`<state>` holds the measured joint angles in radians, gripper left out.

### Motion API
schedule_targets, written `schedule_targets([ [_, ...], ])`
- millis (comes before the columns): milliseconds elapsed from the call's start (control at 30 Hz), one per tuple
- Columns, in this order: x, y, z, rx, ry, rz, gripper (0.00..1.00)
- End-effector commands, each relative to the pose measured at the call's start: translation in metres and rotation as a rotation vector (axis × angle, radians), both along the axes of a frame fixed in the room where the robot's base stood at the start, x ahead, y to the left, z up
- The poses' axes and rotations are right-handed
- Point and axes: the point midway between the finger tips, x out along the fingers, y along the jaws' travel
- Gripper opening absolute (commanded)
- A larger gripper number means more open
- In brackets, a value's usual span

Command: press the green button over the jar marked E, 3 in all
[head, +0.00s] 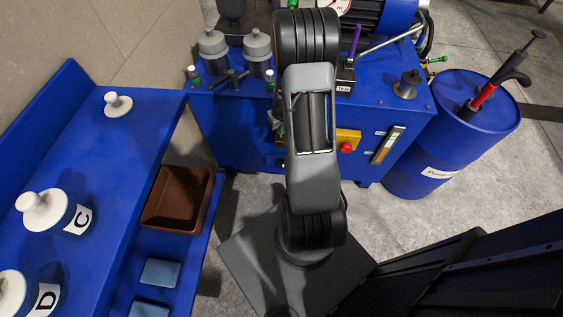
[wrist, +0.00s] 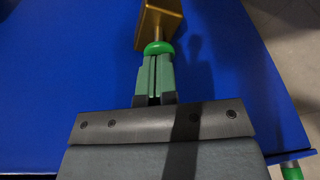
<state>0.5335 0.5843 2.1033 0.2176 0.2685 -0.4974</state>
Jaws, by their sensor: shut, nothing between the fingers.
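In the wrist view my gripper (wrist: 158,60) is shut and empty, its greenish fingers together and pointing up the picture. A round green button (wrist: 158,48) on a brass-coloured block (wrist: 158,22) is right at the fingertips. I cannot tell whether they touch or how far the button is pushed in. In the head view my arm covers the middle and my gripper is hidden. Jars marked C (head: 77,219) and D (head: 46,297) stand on the blue bench at the left. No jar marked E shows in either view.
A blue machine cabinet (head: 235,130) stands behind my arm, with a red knob (head: 346,147) on a yellow box. A blue drum (head: 440,135) with a pump stands right. A brown tray (head: 204,204) sits on the lower shelf. Another green-ended part (wrist: 291,172) shows at lower right.

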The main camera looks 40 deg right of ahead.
Motion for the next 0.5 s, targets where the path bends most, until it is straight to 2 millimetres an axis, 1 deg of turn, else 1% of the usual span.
schedule_targets([
  [33,0.0,0.0,-0.004,0.0,0.0,0.0,0.0],
  [500,0.0,0.0,-0.02,0.0,0.0,0.0,0.0],
])
